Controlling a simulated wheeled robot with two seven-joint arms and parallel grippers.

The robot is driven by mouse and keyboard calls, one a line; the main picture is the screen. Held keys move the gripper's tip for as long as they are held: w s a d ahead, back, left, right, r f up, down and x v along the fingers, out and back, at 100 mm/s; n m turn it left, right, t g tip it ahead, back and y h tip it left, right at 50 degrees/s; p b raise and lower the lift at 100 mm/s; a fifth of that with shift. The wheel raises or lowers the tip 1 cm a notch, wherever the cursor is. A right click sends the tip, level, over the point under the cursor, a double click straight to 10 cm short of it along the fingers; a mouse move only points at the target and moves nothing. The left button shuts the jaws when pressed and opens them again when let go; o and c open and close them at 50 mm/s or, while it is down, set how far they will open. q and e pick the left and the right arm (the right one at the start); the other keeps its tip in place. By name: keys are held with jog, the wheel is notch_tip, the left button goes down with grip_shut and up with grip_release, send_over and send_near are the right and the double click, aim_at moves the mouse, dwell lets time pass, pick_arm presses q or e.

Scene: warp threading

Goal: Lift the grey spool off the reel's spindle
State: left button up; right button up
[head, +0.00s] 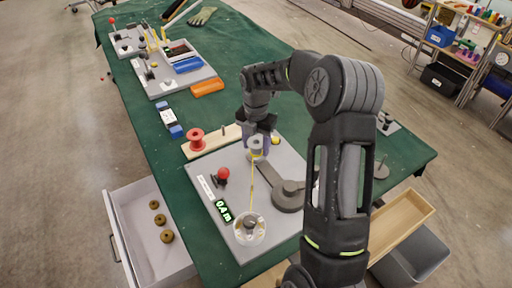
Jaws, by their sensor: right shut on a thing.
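My right gripper (258,140) reaches down over the far edge of a grey board (214,168). It is shut on the grey spool (257,153), which shows as a small pale grey cylinder between the fingers. The spindle under the spool is hidden, so I cannot tell whether the spool still sits on it. A yellow thread (252,188) runs from the spool towards the near side, to a round clear disc with a dark hub (250,225). A dark grey arm with a round base (288,194) lies beside the thread. My left gripper is not in view.
A red spool (196,139) stands on a wooden strip left of the gripper. A red-knobbed lever (223,174) and a lit "0.4 m" readout (223,210) are on the board. An open drawer (180,260) holds brown rings. The green table (135,100) has free room near the blue-white box.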

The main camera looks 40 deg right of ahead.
jog(key=shift+r+p, duration=2.4)
jog(key=shift+r, duration=0.9)
jog(key=shift+c, duration=0.2)
jog(key=shift+a, duration=0.1)
